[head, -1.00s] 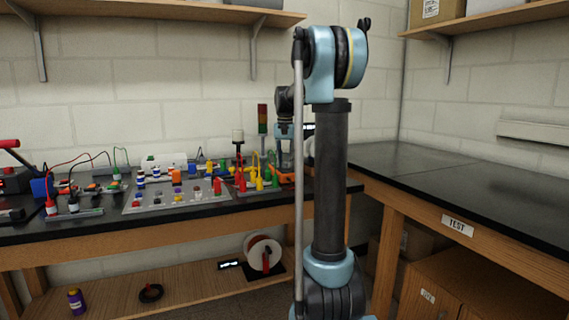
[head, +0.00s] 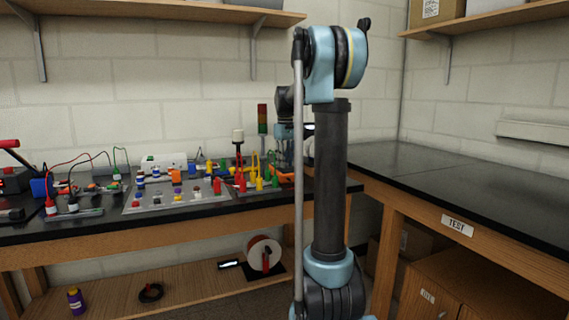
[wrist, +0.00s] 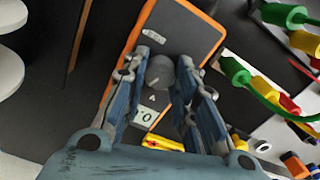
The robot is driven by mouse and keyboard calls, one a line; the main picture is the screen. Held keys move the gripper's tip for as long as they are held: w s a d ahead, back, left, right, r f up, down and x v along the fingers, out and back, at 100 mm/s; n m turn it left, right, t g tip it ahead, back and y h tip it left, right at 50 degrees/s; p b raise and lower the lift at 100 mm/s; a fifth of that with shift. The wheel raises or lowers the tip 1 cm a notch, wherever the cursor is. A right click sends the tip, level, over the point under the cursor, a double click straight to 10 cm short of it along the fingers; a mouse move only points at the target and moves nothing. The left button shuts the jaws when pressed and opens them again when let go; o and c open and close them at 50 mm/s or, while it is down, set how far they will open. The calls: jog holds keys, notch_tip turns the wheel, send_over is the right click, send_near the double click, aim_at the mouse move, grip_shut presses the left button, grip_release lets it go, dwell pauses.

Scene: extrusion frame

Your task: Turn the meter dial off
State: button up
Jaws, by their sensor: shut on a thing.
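The meter (wrist: 181,28) is a dark-faced box with an orange rim, lying tilted across the upper middle of the wrist view. Its round grey dial (wrist: 159,74) stands out from the face, with a small white display (wrist: 144,114) marked with digits below it. My gripper (wrist: 163,69) has its blue fingers on either side of the dial and is shut on it. The fingers hide the dial's sides and part of the meter face. In the head view my arm hides much of the meter; an orange piece of it (head: 288,174) shows by the column.
Red, yellow and green plugs with leads (wrist: 235,71) lie close right of the meter in the wrist view. A grey panel of coloured knobs (head: 172,200) stands left on the black bench. A signal tower (head: 262,119) rises behind. The right-hand bench (head: 465,185) is clear.

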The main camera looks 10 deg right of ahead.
jog(key=n, duration=0.4)
jog(key=shift+n, duration=0.3)
jog(key=n, duration=0.3)
jog(key=shift+n, duration=0.3)
jog(key=n, duration=0.4)
jog(key=shift+n, duration=1.9)
jog(key=o, duration=1.1)
